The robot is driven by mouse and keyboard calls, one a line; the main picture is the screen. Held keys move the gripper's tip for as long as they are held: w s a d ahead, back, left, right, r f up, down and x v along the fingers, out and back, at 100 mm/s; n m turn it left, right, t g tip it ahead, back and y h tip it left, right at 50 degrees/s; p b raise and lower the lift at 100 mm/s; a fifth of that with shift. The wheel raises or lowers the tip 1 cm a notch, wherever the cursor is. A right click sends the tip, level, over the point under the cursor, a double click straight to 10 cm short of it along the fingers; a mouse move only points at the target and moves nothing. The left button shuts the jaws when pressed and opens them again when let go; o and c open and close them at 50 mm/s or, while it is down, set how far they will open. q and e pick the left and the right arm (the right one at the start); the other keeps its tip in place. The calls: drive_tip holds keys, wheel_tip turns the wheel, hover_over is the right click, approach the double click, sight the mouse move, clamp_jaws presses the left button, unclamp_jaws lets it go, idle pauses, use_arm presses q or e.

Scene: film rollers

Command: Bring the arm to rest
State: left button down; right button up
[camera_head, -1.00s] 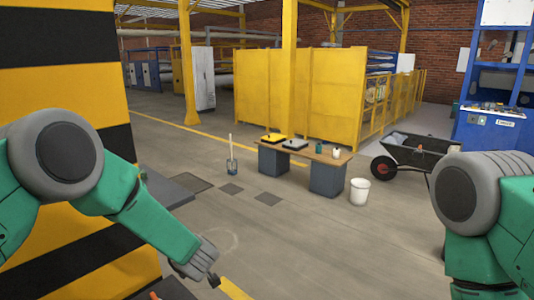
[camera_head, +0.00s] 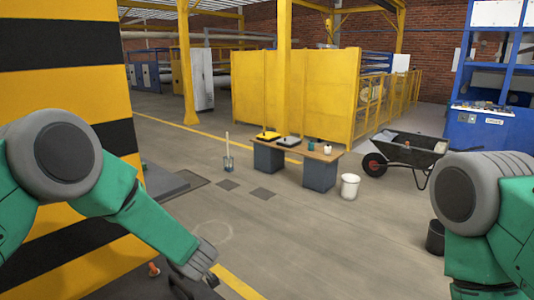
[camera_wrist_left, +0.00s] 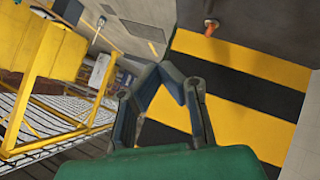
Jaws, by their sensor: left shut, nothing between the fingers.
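My left arm (camera_head: 150,220) comes in from the left in the head view, green with a grey joint, and slopes down to the right. My left gripper (camera_head: 186,291) hangs low near the bottom edge, above the floor, partly cut off. In the left wrist view the left gripper (camera_wrist_left: 168,72) has its fingertips together with nothing between them. My right arm (camera_head: 480,220) stands at the right edge of the head view. Its gripper is out of frame.
A striped yellow and black block (camera_head: 70,80) stands close to my left arm. A table (camera_head: 310,152) with several items, a white bucket (camera_head: 349,188) and a wheelbarrow (camera_head: 410,154) stand farther off. A dark bin (camera_head: 435,238) is by my right arm. The middle floor is clear.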

use_arm(q)
drive_tip(key=s+a+f+m+g, duration=0.1)
drive_tip(key=s+a+f+m, duration=0.1)
drive_tip(key=s+f, duration=0.3)
drive_tip(key=s+a+f+m+g+h, duration=0.1)
drive_tip(key=s+a+f+m+g, duration=0.1)
drive_tip(key=s, duration=1)
drive_tip(key=s+a+f+m+g+h, duration=0.1)
drive_tip(key=s+a+f+m, duration=0.1)
drive_tip(key=s+f+m, duration=0.2)
drive_tip(key=shift+s+f, duration=0.6)
drive_tip(key=shift+s, duration=0.25)
drive_tip(key=shift+s+f, duration=0.6)
drive_tip(key=shift+s, duration=0.3)
drive_tip(key=shift+s+f, duration=0.6)
drive_tip(key=shift+s, duration=0.25)
drive_tip(key=s+a+m+g+h, duration=0.2)
drive_tip(key=s+m+g, duration=0.3)
drive_tip(key=s, duration=1.8)
wheel_tip(320, 180, down, 12)
drive_tip(key=w+d+b, duration=0.1)
drive_tip(key=w+b, duration=0.1)
drive_tip(key=b, duration=1.1)
drive_tip(key=shift+w+r, duration=0.15)
drive_tip(key=shift+r, duration=0.1)
use_arm(e)
wheel_tip(320, 180, down, 13)
